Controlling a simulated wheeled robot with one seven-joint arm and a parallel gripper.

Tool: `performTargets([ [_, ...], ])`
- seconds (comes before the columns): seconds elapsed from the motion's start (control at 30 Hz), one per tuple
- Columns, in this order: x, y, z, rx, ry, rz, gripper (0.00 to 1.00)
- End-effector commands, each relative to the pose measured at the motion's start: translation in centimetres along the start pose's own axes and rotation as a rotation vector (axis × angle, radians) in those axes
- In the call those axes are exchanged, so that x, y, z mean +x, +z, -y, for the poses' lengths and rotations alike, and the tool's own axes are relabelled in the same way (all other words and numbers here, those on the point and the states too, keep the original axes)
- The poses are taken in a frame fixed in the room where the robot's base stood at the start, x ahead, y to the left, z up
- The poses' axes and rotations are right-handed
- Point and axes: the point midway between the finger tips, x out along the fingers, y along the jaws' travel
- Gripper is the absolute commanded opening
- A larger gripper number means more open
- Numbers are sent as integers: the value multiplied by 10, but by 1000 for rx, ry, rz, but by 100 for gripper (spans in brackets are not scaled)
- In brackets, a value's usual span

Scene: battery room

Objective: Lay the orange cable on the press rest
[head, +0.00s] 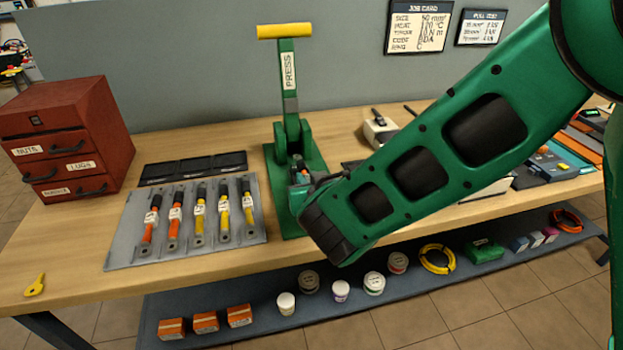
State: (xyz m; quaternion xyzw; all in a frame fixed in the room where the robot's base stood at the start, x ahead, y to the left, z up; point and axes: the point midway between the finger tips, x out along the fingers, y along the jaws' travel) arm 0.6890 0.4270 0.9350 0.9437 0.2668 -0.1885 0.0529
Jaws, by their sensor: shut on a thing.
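The green press (291,145), with a yellow handle bar and a PRESS label, stands on a green base plate near the middle of the bench. My arm reaches in from the upper right, and its dark end covers part of the press's front. The press rest cannot be made out clearly. A grey tray (118,247) left of the press holds several short cables with lugs and white tags. An orange cable (151,217) lies at its left end, with a second orange one (176,215) beside it; the others are yellow.
A red drawer cabinet (70,130) stands at the back left. A black rack (195,167) lies behind the tray. A yellow key-like piece (35,286) lies at the front left. The lower shelf (260,325) holds boxes, jars and coils. Bare bench shows left of the tray.

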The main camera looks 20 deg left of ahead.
Motion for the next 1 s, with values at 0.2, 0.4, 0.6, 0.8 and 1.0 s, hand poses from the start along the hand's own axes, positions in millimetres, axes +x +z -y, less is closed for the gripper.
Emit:
performTargets([
  [0.2, 1, 2, 0, -1, 1, 0, 0],
  [0.4, 2, 5, 0, -1, 1, 0, 0],
  [0.6, 3, 7, 0, -1, 1, -1, 0],
  [0.8, 4, 8, 0, 0, 0, -1, 33],
  [1.0, 4, 8, 0, 0, 0, -1, 40],
])
